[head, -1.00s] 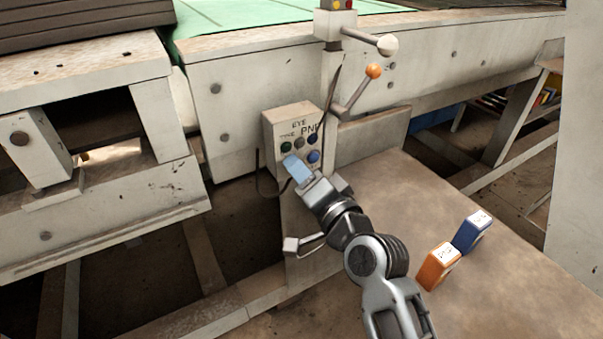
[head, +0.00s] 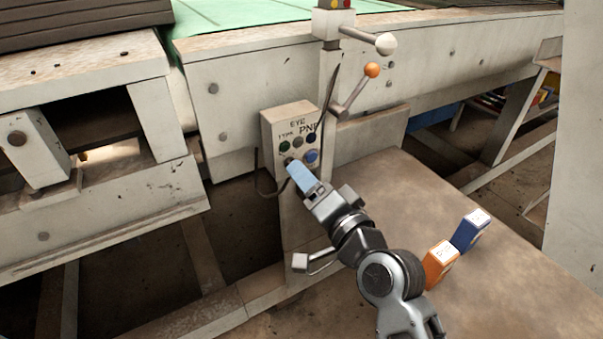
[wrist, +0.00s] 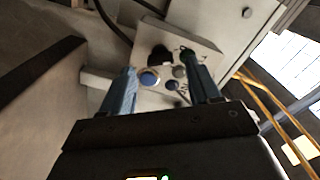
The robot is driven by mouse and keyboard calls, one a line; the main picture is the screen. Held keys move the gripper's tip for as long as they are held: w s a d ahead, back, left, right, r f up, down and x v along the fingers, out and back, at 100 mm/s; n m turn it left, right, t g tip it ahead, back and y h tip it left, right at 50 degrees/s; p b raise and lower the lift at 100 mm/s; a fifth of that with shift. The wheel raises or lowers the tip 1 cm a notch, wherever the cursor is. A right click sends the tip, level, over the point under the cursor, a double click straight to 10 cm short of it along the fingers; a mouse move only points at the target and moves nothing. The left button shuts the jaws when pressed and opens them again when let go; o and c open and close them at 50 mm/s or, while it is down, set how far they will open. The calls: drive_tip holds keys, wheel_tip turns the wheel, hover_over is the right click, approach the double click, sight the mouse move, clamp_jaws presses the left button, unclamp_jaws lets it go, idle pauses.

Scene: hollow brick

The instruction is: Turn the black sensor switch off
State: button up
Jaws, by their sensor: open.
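A pale control box (head: 278,124) marked "EYE" and "PNP" is fixed to the white machine frame. The black switch (wrist: 160,55) shows on the box face in the wrist view, beside a blue button (wrist: 149,78). In the head view the black switch (head: 289,161) is a small dark spot just above my fingertips, partly hidden. My gripper (head: 295,169) has light blue fingers and is open, pointing at the lower part of the box face. In the wrist view the fingers of my gripper (wrist: 160,80) stand apart with the buttons between them. Contact cannot be told.
A lever with an orange ball (head: 372,70) and one with a white ball (head: 386,44) stick out right of the box. A cable (head: 259,180) loops at its left. An orange box (head: 440,262) and a blue box (head: 470,232) lie on the brown surface at right.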

drive_tip(key=shift+v, duration=2.35)
drive_tip(key=s+d+f+h+p, duration=0.2)
drive_tip(key=s+d+f+h, duration=0.1)
drive_tip(key=s+d, duration=0.5)
drive_tip(key=s+d+f+h+p, duration=0.25)
drive_tip(key=s+d, duration=0.35)
drive_tip(key=s, duration=0.4)
drive_tip(key=s+d+r+n+h+p, duration=0.1)
drive_tip(key=s+r, duration=0.4)
drive_tip(key=s, duration=0.6)
drive_tip(key=s+d+r+n+h+p, duration=0.2)
drive_tip(key=s+d+r, duration=0.4)
drive_tip(key=s, duration=0.5)
drive_tip(key=shift+n+h, duration=0.75)
drive_tip(key=shift+n, duration=0.25)
